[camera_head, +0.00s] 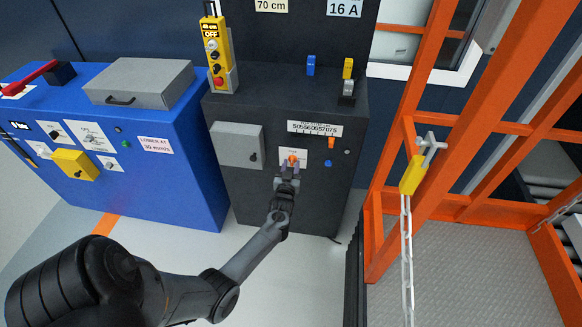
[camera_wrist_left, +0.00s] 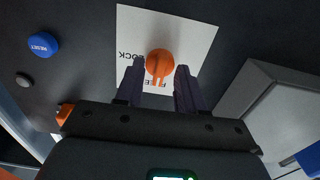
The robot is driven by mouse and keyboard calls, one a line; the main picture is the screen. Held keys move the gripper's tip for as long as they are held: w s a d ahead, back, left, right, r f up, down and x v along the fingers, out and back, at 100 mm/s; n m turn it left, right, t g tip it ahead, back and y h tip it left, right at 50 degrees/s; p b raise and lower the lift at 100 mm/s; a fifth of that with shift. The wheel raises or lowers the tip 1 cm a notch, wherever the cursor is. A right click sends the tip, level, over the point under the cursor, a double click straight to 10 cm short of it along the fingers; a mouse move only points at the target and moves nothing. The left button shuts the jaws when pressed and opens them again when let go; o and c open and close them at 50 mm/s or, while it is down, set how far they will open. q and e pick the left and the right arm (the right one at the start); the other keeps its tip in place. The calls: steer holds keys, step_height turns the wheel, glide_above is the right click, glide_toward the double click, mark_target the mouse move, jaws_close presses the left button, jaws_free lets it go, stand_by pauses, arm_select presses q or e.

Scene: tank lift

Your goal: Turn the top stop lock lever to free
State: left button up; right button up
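The orange lock lever (camera_head: 292,160) sits on a white label plate (camera_head: 293,152) on the front of the dark grey cabinet. In the left wrist view the lever (camera_wrist_left: 160,64) has a round hub, and its narrow end points toward the upside-down FREE lettering, partly covering it. The LOCK lettering is to the left of the hub. My left gripper (camera_head: 290,170) is at the label; in the left wrist view its two dark fingers (camera_wrist_left: 160,88) stand apart on either side of the lever's narrow end, with gaps visible. My right gripper is not in view.
A blue RESET button (camera_wrist_left: 43,45) is near the lever. A grey box (camera_head: 237,146) projects from the cabinet (camera_head: 275,210) left of the lever. A yellow pendant (camera_head: 216,52) stands on top. An orange frame (camera_head: 410,150) with a chain (camera_head: 406,250) is at right.

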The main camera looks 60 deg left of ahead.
arm_select(q)
steer(key=p+v, duration=0.4)
steer(key=v, duration=0.6)
steer(key=shift+s+d, duration=0.25)
